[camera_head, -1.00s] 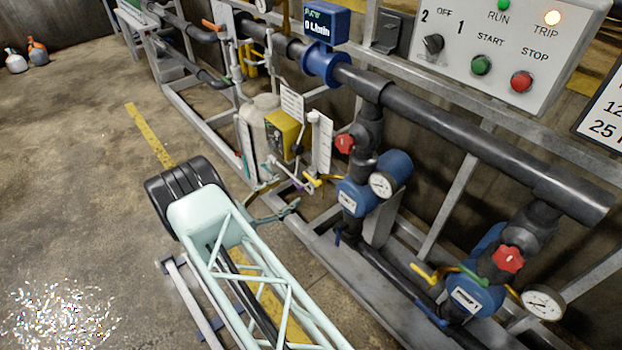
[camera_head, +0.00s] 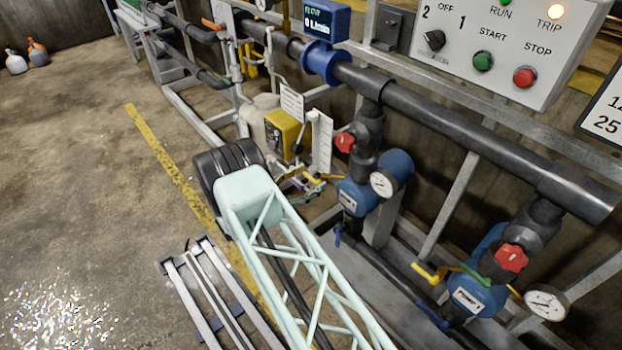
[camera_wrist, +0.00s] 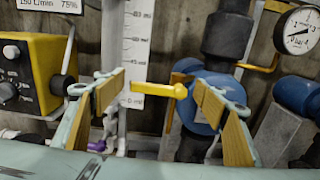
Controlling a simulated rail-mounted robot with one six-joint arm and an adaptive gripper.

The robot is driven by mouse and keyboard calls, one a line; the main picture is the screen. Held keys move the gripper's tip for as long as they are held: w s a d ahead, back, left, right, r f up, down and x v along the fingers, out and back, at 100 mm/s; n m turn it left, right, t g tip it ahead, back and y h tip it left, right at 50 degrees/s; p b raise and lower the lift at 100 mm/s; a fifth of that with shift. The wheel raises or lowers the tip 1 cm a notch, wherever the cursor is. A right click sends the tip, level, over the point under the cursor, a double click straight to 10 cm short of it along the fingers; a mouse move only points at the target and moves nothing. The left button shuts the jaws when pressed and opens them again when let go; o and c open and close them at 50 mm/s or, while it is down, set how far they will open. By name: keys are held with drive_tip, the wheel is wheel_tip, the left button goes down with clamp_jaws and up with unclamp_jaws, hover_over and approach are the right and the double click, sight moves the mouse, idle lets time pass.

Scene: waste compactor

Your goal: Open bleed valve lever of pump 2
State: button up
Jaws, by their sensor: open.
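Pump 2 is taken to be the farther blue pump (camera_head: 355,197), as the nearer one is labelled pump 1; its own label is too small to read. Its yellow bleed valve lever (camera_wrist: 158,90) lies roughly horizontal in the wrist view, its rounded end to the right, in front of the blue pump body (camera_wrist: 203,105). My gripper (camera_wrist: 156,84) is open, one yellow-padded finger on each side of the lever in the picture. I see no contact, and the depth gap is unclear. In the head view my gripper (camera_head: 308,190) is small and partly hidden beside the pump.
A white graduated scale (camera_wrist: 127,50) stands behind the left finger. A yellow dosing box (camera_wrist: 30,75) is at left and a pressure gauge (camera_wrist: 300,30) at upper right. Pump 1 (camera_head: 468,298) and its yellow lever (camera_head: 425,273) are nearer. Open floor lies left.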

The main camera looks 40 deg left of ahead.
drive_tip(key=shift+w+d, duration=0.1)
drive_tip(key=shift+w, duration=0.4)
drive_tip(key=c, duration=1.2)
